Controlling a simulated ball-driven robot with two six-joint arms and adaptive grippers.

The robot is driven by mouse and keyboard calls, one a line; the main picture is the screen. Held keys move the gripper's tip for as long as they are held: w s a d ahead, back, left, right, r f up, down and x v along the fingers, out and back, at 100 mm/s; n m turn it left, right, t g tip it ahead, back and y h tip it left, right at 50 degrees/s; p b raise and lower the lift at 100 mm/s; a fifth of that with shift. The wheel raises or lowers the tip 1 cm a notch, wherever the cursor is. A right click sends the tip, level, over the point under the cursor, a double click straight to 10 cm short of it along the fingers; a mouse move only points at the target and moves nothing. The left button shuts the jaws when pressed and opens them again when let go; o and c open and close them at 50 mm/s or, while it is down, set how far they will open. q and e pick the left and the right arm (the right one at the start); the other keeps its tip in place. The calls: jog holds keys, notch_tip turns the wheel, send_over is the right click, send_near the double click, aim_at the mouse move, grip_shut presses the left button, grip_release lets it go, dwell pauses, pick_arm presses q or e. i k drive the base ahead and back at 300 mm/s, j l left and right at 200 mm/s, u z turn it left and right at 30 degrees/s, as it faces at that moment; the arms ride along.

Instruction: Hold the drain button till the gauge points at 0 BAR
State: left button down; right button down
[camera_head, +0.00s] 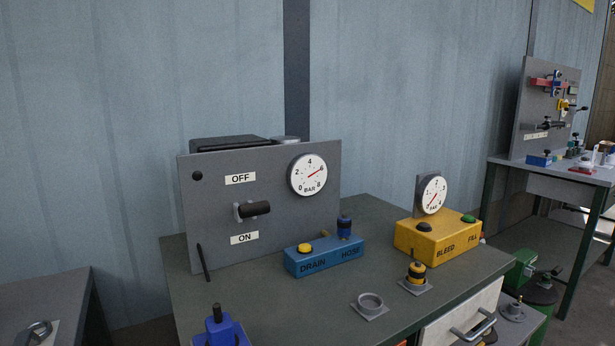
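A grey upright panel (215,195) stands on the table and carries a round white gauge (307,175) marked in BAR. The gauge's red needle points up and right, close to the 6. In front of the panel's right part sits a blue box (325,258) labelled DRAIN and HOSE. A yellow drain button (305,248) is on top of it over the word DRAIN. A dark blue and black fitting (344,228) stands over the word HOSE. The panel also has a black-handled lever (255,209) between the OFF and ON labels. Neither of my grippers shows.
A yellow box (437,240) labelled BLEED and FILL, with its own gauge (432,195), stands at the right. A yellow and black fitting (416,273) and a grey ring holder (370,303) are in front. A blue object (218,330) is cut off at the bottom edge.

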aim_at(302, 247)
jog(key=i+l+u, duration=0.2)
jog(key=l, duration=0.2)
jog(key=i+l+u, duration=0.2)
jog(key=l, duration=0.25)
jog(key=l+u, duration=0.2)
jog(key=l, duration=0.2)
